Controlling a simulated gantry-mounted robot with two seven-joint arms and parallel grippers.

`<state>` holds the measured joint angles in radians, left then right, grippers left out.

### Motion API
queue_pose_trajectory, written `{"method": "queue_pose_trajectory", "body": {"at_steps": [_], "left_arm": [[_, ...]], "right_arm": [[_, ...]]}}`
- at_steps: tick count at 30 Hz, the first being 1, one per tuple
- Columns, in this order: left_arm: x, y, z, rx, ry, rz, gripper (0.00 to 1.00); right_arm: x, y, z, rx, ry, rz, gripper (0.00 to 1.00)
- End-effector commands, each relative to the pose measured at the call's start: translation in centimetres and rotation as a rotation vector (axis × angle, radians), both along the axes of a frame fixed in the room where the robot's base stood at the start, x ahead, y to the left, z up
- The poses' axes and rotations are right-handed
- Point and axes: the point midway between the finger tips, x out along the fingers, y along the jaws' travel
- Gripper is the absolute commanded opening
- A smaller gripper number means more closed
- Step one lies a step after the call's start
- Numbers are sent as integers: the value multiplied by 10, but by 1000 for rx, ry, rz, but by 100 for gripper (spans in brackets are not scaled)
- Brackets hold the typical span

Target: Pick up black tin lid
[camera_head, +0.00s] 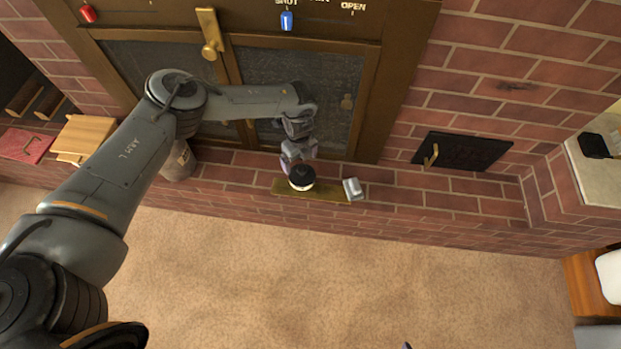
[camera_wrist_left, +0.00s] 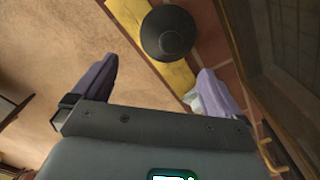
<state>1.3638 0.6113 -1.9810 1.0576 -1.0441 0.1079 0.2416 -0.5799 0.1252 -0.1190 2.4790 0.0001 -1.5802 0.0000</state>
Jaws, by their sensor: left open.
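The black tin lid (camera_head: 302,178) is a dark round disc on top of a small round tin, which stands on a narrow yellowish plate (camera_head: 337,196) on the brick ledge. In the left wrist view the lid (camera_wrist_left: 167,33) shows from above, beyond and between the two spread fingers. My left gripper (camera_wrist_left: 158,68) is open and empty. In the head view the left gripper (camera_head: 298,157) hangs just behind and above the lid, and partly hides its surroundings. A small dark tip at the bottom edge may belong to my right gripper (camera_head: 407,346); its jaws are not visible.
A small silver object (camera_head: 353,189) stands close to the right of the tin. A stove with glass doors (camera_head: 310,95) rises behind the ledge. A grey container (camera_head: 178,162) stands to the left. The carpet (camera_head: 300,280) in front is clear.

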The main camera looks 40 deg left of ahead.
Motion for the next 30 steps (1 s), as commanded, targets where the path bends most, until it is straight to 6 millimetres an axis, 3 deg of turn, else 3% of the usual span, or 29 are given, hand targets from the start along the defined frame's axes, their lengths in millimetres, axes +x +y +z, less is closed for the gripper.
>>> {"method": "queue_pose_trajectory", "body": {"at_steps": [5,12,20,30], "left_arm": [[10,1,-7,2,-21,1,100],[10,0,-40,1,-21,0,100],[9,0,-57,0,-22,0,100],[5,2,-96,-1,-22,-1,100]], "right_arm": [[0,0,-12,2,-2,-2,98],[0,3,-28,11,-1,-6,98],[0,3,-39,12,-1,-6,98],[0,1,-69,2,-1,0,98]]}}
